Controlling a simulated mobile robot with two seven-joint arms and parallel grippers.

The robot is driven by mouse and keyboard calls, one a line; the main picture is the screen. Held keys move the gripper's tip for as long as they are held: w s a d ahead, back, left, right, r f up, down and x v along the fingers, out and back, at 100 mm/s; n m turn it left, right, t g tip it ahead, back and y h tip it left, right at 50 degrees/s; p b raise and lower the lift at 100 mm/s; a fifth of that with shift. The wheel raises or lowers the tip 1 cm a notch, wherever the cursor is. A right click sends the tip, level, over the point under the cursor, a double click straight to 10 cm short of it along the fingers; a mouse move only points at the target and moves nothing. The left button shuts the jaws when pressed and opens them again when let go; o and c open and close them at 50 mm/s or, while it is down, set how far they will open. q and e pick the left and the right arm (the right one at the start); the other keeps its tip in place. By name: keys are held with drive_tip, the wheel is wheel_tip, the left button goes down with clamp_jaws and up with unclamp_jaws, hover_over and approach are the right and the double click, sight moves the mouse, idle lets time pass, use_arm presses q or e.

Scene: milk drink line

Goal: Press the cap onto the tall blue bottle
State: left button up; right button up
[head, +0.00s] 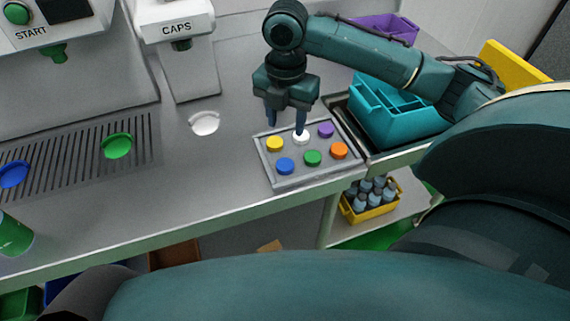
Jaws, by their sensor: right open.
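A grey tray (262,165) near the counter's front edge holds several round caps. They are a yellow cap (275,144), a blue cap (285,166), a green cap (312,158), a white cap (301,139), a purple cap (326,130) and an orange cap (339,150). My right gripper (286,122) points down over the back of the tray, open and empty. One finger is in front of the back edge of the white cap; I cannot tell if it touches. No tall blue bottle stands out on the counter. My left gripper is not in view.
A CAPS dispenser (183,70) stands behind a white round pad (204,123). A green pad (117,146) and a blue pad (13,174) lie on the grate. A green container (14,236) is cut off at left. Right are a teal bin (385,132) and a yellow crate (352,213) of bottles.

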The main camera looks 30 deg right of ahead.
wheel_tip(320, 180, down, 8)
drive_tip(key=shift+f, duration=0.1)
idle(0.4)
drive_tip(key=shift+w+f+p, duration=0.1)
drive_tip(key=shift+f+p, duration=0.25)
drive_tip(key=shift+f, duration=2.2)
drive_tip(key=shift+c, duration=0.4)
drive_tip(key=c, duration=0.5)
drive_tip(key=shift+c, duration=0.2)
wheel_tip(320, 180, up, 10)
